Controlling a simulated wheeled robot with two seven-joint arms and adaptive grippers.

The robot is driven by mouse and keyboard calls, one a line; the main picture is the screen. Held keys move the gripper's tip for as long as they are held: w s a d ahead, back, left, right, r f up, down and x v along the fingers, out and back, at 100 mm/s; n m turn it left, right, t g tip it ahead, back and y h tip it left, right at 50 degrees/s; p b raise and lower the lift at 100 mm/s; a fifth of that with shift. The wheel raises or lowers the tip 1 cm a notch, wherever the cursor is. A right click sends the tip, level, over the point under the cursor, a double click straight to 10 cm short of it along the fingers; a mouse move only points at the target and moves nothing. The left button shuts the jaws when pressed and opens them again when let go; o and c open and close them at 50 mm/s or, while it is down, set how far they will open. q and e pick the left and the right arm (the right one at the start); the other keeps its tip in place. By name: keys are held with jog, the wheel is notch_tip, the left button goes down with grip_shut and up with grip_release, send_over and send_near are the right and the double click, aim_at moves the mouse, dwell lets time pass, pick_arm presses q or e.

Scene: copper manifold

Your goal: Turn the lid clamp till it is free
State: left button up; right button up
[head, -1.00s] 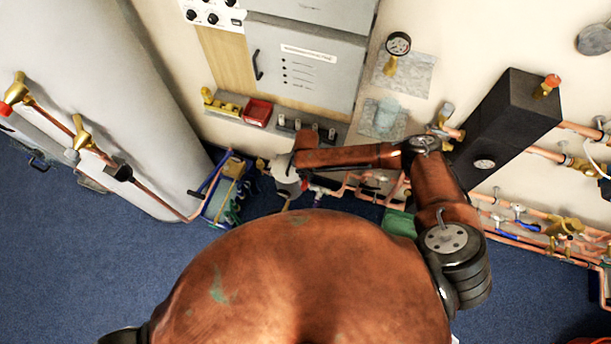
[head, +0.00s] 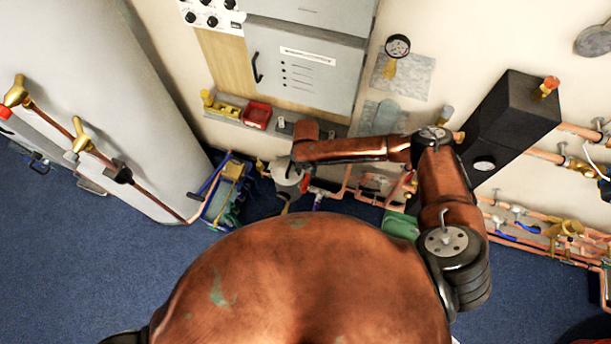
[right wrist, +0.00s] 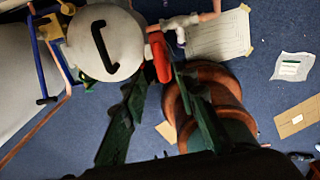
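A round pale grey canister lid (right wrist: 103,45) with a black hook-shaped handle (right wrist: 102,50) shows at the upper left of the right wrist view. A red lever-like part (right wrist: 160,57), possibly the lid clamp, stands at the lid's right side. My right gripper (right wrist: 160,76) is open, its dark green fingers spread. The red part shows just beyond and between the fingertips; I cannot tell whether they touch it. In the head view the pale canister (head: 286,172) is partly hidden under my right wrist. My left gripper is not in view.
A white valve fitting with copper pipe (right wrist: 182,25) lies right of the red part. A blue-framed rack (head: 220,200) stands left of the canister. A shelf (head: 245,121) with a red bin (head: 257,115) is above. Copper pipes run along the wall to the right.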

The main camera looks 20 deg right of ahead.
aim_at(306, 179)
notch_tip(306, 179, up, 6)
dwell(0.7)
